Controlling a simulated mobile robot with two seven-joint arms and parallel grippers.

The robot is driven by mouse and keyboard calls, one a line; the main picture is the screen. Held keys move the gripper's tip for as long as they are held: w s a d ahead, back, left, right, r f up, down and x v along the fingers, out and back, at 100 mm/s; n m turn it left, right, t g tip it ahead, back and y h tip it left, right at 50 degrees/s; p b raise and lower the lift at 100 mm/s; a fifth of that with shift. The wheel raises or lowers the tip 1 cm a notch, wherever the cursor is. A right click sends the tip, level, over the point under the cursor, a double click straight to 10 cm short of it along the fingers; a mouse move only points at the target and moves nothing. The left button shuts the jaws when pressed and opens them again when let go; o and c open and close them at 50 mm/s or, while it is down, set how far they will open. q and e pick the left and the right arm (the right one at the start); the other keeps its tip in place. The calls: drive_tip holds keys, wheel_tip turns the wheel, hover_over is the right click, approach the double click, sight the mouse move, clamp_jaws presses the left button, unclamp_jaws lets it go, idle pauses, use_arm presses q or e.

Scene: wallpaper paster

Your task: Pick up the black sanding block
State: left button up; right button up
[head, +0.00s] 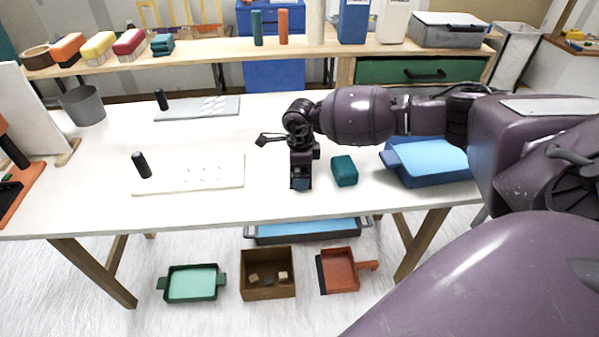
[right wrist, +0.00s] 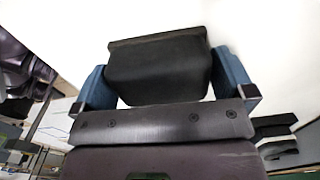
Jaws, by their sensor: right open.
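The black sanding block (right wrist: 160,68) shows in the right wrist view as a dark block with a wider flat edge, between the two blue fingertips of my right gripper (right wrist: 166,85). The jaws are open, with a finger on each side of the block; I cannot tell whether either touches it. In the head view my right gripper (head: 301,184) points down at the white table (head: 215,209), left of a teal block (head: 344,170). The black block cannot be clearly made out there against the dark gripper. My left gripper is not in view.
A blue tray (head: 430,165) lies to the right under my right arm. A grey bucket (head: 83,106) is at the far left. The table's front edge is close to the gripper.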

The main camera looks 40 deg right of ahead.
drive_tip(key=shift+r, duration=0.1)
drive_tip(key=c, duration=0.7)
drive_tip(key=shift+r, duration=0.1)
drive_tip(key=shift+r, duration=0.25)
wheel_tip(320, 180, up, 19)
drive_tip(key=p, duration=0.2)
drive_tip(key=shift+r+p, duration=0.2)
drive_tip(key=shift+p, duration=0.15)
